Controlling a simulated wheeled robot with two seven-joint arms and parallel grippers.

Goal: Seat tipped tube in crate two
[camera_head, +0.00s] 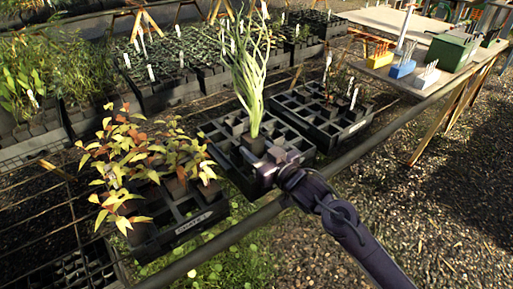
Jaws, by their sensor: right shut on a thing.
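My right gripper (262,163) comes in from the lower right and is shut on a dark plant tube (254,144). Tall, pale green, grass-like leaves (252,85) rise from the tube, roughly upright. The tube is over the middle black crate (212,133), which has a grid of mostly empty cells. I cannot tell whether the tube's base is inside a cell, as the gripper and crate hide it. My left gripper is not in view.
A black crate (188,226) with red-yellow leafy plants stands at left. Another crate (345,133) with a few small plants stands at right. A dark rail (390,130) runs along the bench front. Colored blocks and a green box (450,51) sit on a table at upper right.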

